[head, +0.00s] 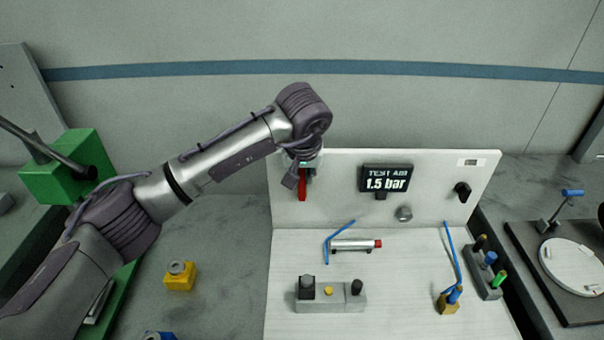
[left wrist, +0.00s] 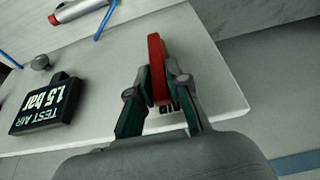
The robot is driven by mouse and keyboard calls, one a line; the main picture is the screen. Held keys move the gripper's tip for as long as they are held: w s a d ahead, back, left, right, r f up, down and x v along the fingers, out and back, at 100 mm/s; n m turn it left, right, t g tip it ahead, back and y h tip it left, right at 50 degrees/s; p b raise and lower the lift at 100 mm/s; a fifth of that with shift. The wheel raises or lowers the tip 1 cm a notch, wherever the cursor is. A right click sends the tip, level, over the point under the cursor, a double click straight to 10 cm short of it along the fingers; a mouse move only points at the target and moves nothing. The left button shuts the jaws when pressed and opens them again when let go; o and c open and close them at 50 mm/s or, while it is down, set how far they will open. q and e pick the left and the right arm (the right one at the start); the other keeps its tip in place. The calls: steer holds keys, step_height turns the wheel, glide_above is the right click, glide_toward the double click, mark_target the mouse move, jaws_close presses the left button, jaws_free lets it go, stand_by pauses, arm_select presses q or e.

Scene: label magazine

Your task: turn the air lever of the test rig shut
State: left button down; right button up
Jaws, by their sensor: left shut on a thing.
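The test rig has a white upright panel (head: 345,205) and a white base board (head: 400,300). The red air lever (head: 302,190) is at the upper left of the panel and points down in the head view. My left gripper (head: 298,172) is shut on it and hides its upper part. In the left wrist view, the fingers of my left gripper (left wrist: 160,92) close on both sides of the red lever (left wrist: 155,60). Partly covered lettering sits beside it. The display (head: 386,179) reads "TEST AIR 1.5 bar". My right gripper is not in view.
A black knob (head: 462,192) and a grey round fitting (head: 404,213) are on the panel. A cylinder with a red end (head: 355,245), blue tubes and a grey valve block (head: 330,298) lie on the board. A yellow block (head: 180,277) stands left of it.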

arm_select(q)
steer(key=shift+d, duration=0.1)
steer(key=shift+d+f+m+y+b, duration=0.35)
steer(key=shift+d+y, duration=0.3)
steer(key=shift+y, duration=0.45)
steer(key=shift+d+m+y+b, duration=0.1)
steer(key=shift+d+y+b, duration=0.4)
steer(key=shift+y, duration=0.6)
steer(key=shift+d+f+m+y+b, duration=0.2)
steer(key=shift+d+m+y+b, duration=0.1)
steer(key=shift+d+y, duration=0.65)
steer(key=shift+a, duration=0.15)
steer(key=c, duration=1.1)
jaws_free()
steer(key=v, duration=0.7)
steer(key=shift+s+d, duration=0.2)
steer(key=shift+d, duration=0.05)
